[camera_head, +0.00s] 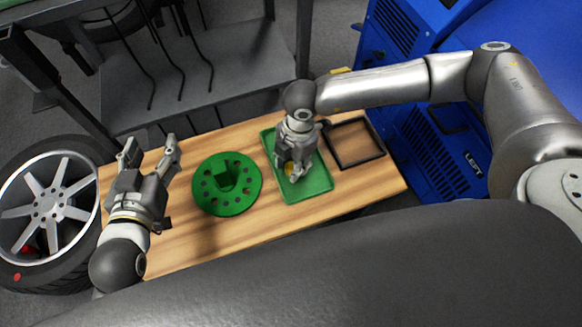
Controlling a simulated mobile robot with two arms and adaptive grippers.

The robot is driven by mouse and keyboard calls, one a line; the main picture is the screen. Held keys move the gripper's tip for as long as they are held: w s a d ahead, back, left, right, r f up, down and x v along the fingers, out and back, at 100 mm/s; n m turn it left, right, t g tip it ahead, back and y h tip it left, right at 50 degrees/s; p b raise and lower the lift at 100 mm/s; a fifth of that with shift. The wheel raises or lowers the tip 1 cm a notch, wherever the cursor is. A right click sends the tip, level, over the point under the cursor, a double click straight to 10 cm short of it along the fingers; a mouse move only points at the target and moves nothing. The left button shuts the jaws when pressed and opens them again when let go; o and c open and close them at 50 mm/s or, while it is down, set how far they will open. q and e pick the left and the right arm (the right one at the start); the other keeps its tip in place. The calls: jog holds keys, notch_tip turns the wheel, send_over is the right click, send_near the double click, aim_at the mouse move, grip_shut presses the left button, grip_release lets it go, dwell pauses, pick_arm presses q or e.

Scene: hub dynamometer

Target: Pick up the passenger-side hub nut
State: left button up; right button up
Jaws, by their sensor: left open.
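A small yellow piece (289,169), perhaps a hub nut, shows at the fingertips of my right gripper (292,173). That gripper points down over the green tray (318,186) on the wooden table. Its fingers partly hide the yellow piece, and I cannot tell whether they are closed on it or only around it. No label shows which side the piece belongs to. My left gripper (150,150) is open and empty, its fingers spread over the table's left part, left of the round green holder.
The round green holder (208,193) with holes and a raised block stands mid-table (178,240). A black-framed tray (371,161) lies right of the green tray. A wheel (75,187) stands left, a grey metal cart (235,68) behind, a blue machine (455,165) right.

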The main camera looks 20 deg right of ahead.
jog(key=shift+f, duration=0.15)
jog(key=shift+c, duration=0.5)
jog(key=c, duration=0.7)
grip_shut()
jog(key=shift+r, duration=0.2)
